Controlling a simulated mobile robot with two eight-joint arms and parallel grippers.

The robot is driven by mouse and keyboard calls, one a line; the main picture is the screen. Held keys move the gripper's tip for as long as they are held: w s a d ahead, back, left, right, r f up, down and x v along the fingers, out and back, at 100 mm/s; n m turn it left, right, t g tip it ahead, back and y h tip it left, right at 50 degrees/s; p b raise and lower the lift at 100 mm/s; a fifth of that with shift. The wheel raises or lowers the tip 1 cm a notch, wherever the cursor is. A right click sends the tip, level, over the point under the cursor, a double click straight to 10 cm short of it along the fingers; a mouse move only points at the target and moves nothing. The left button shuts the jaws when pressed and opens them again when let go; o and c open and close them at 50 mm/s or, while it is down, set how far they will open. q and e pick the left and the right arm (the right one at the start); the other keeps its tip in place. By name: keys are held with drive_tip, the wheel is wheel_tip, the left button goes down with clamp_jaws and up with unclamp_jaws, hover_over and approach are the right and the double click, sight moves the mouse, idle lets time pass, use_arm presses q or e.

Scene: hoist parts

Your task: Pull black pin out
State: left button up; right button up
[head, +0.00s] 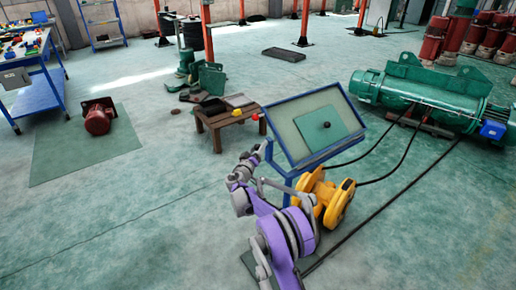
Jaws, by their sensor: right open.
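A small black pin (327,124) stands out from a dark green plate (340,118). The plate lies on a tilted panel inside a blue-framed stand (290,160) in the middle right of the head view. My right gripper (264,149) is at the end of the purple and grey arm, by the left edge of the blue frame. It is open, apart from the pin and to its lower left. Its fingers are small and partly lost against the frame. My left gripper is not in view.
A yellow wheeled hoist part (325,196) stands under the panel, close to my right arm. A low wooden table (222,125) is behind to the left. A large green hoist (420,90) with black cables lies at right.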

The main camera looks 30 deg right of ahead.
drive_tip(key=shift+c, duration=0.2)
drive_tip(key=c, duration=0.9)
clamp_jaws()
drive_tip(key=shift+a, duration=0.2)
